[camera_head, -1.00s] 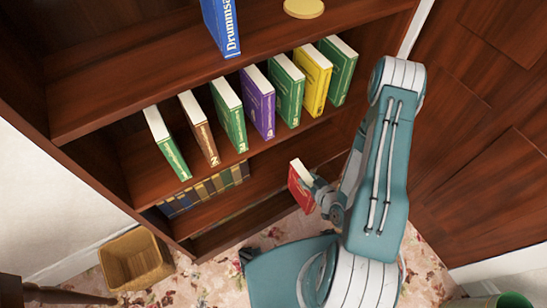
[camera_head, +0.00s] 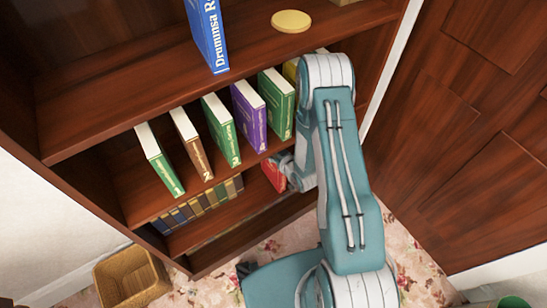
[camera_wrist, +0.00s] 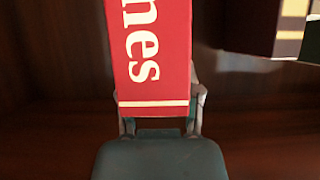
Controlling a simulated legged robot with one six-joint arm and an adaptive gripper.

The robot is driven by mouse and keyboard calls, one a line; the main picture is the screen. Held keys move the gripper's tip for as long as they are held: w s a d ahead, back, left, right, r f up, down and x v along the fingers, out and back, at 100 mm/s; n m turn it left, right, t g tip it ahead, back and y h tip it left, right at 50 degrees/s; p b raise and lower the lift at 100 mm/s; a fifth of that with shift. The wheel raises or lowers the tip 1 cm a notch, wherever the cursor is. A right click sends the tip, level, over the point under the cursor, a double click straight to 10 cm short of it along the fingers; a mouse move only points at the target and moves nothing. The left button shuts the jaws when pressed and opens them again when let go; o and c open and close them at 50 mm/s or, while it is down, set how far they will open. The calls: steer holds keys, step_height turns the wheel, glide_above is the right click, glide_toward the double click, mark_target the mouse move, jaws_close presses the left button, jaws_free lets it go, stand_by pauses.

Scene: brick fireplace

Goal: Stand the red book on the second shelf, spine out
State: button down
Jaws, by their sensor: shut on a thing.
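The red book (camera_head: 272,175) is in my gripper (camera_head: 285,168), at the level of the shelf below the row of upright books. In the wrist view the red book (camera_wrist: 150,55) shows a face with white lettering ending in "nes" and a pale stripe near the end by my gripper (camera_wrist: 160,108). The gripper is shut on that end. The lower shelf (camera_head: 225,215) has a bare stretch beside and under the red book. My arm hides part of the shelf's right side, and I cannot tell whether the book touches the shelf.
Several dark books (camera_head: 200,205) stand at the left of that shelf. Above it are green, brown and purple (camera_head: 248,115) books. A blue book (camera_head: 207,35) and a yellow disc (camera_head: 291,21) are on the top shelf. A wicker basket (camera_head: 130,280) stands on the floor.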

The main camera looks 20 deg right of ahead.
steer(key=shift+w+a, duration=0.2)
steer(key=shift+w, duration=0.35)
steer(key=shift+f, duration=1.65)
steer(key=shift+c, duration=1.4)
jaws_free()
steer(key=shift+s+f, duration=0.1)
steer(key=v, duration=1.2)
